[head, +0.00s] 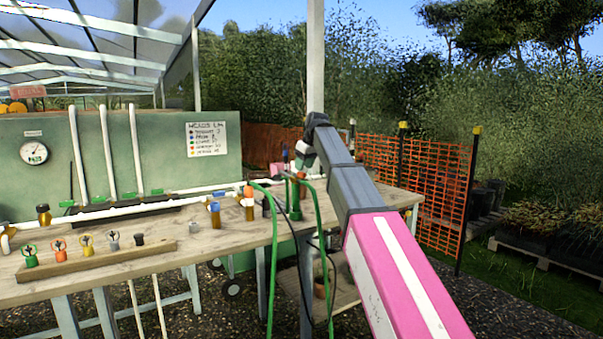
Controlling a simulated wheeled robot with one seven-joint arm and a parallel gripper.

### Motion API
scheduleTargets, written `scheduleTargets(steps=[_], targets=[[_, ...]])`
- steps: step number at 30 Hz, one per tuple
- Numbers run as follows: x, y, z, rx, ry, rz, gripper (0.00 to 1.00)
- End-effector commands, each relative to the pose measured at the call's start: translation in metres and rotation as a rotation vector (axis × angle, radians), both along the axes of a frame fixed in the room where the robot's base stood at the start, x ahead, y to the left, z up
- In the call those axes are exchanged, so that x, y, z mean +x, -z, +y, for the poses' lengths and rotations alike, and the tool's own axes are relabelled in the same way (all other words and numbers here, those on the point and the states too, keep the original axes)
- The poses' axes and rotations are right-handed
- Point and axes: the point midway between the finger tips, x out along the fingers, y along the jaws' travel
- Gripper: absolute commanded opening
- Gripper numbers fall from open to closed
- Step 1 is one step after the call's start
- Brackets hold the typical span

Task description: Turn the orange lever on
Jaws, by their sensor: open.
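An orange lever (248,191) sits on top of a brass-coloured valve at the right part of the bench, at the end of the white pipe. It is small, and I cannot tell its exact setting. A blue-handled valve (214,207) stands just left of it. My arm reaches in from the lower right, and its far end bends down over the bench. My gripper (298,165) is small and partly hidden there, to the right of the orange lever and apart from it. It is open, and I see nothing held in it.
The wooden bench (190,250) carries white pipes (125,208) and a wooden strip (100,262) with several coloured handles. Green hoses (262,275) hang over the front edge near my arm. A green panel with a gauge (34,151) stands behind. Orange mesh fencing (432,175) is at right.

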Motion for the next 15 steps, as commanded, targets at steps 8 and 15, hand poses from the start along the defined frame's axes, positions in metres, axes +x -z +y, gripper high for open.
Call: scheduleTargets(steps=[8,15], targets=[[0.008,0.028,0.008,0.000,0.000,0.000,0.45],[0.009,0.031,0.010,0.000,0.000,0.000,0.45]])
